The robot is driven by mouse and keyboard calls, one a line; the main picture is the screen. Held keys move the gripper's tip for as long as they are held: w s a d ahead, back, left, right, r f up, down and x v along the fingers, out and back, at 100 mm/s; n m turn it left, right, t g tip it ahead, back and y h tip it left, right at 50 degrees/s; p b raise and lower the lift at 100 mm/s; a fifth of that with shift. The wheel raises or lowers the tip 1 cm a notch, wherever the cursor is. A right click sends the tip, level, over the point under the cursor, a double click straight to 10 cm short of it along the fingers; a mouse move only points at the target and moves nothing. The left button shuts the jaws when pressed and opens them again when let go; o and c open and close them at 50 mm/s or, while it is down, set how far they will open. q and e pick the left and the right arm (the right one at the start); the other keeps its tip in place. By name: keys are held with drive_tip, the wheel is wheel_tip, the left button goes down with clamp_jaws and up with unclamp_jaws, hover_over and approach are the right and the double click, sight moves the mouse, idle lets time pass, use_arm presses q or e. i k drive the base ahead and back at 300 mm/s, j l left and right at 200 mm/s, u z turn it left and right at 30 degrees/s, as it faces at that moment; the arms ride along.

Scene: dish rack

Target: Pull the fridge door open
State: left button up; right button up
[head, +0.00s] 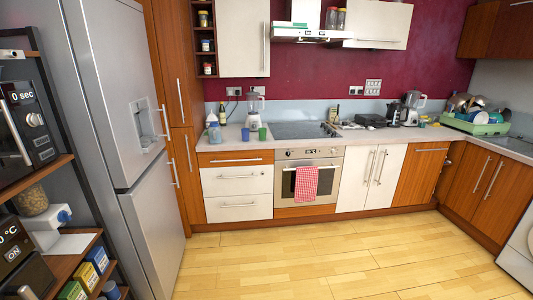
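The fridge (108,85) is a tall silver-grey unit at the left, with its front turned toward the right. Its upper door has a dispenser recess and a vertical handle (163,121) at the right edge. A lower door (150,225) has its own short handle (173,172) near its top right. Both doors look shut. Neither my left nor my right gripper shows in the head view.
A shelf unit (65,245) with a microwave (25,125), a jar and boxes stands at the near left, beside the fridge. Wooden cabinets and a counter (225,143) run along the back. The wooden floor (340,265) in front is clear.

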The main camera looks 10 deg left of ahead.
sight(109, 39)
drive_tip(key=i+u, duration=0.1)
drive_tip(key=i, duration=1.55)
drive_tip(key=i+l+u, duration=0.2)
drive_tip(key=i, duration=0.2)
drive_tip(key=i+l+u, duration=0.2)
drive_tip(key=i, duration=0.25)
drive_tip(key=i+l+u, duration=0.75)
drive_tip(key=l, duration=0.35)
drive_tip(key=i, duration=0.1)
